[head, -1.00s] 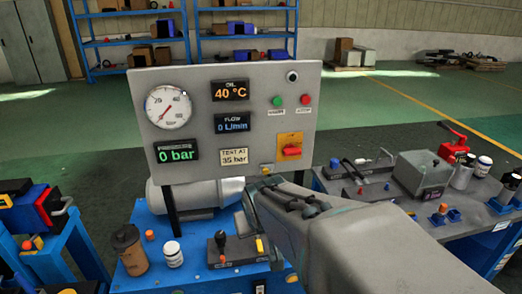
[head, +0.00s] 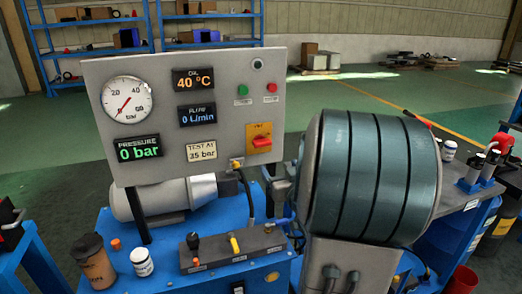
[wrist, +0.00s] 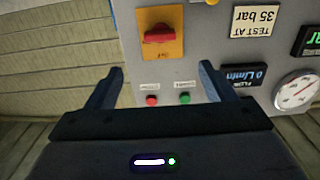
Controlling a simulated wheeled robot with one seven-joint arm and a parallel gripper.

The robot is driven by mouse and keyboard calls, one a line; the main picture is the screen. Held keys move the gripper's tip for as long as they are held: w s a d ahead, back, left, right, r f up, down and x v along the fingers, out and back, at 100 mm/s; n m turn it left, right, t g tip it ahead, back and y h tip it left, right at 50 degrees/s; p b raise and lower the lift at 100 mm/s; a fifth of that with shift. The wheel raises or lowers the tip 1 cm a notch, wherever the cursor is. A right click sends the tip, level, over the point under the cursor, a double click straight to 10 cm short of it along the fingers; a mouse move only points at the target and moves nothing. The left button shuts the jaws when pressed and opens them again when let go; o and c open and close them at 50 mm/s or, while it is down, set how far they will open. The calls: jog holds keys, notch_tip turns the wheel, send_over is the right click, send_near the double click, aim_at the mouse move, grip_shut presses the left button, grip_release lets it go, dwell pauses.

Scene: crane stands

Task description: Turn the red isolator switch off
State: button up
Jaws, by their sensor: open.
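The red isolator switch (head: 261,142) sits on an orange-yellow plate (head: 259,129) at the lower right of the grey panel (head: 225,88). Its red handle lies roughly level. In the wrist view, which is upside down, the switch (wrist: 159,35) is at upper centre, ahead of my gripper (wrist: 158,80). My gripper is open and empty, its two dark fingers spread apart and short of the switch in the picture. The green button (wrist: 185,98) and red button (wrist: 152,100) show between the fingers. In the head view my arm hides most of my gripper.
The panel also carries a round gauge (head: 127,104) and several displays. Another bench with jars stands to the right.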

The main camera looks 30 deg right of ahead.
aim_at(263, 145)
jog(key=p+x, duration=0.1)
jog(key=x, duration=1.2)
jog(key=shift+w+d, duration=0.1)
jog(key=shift+w, duration=0.2)
jog(key=c, duration=1)
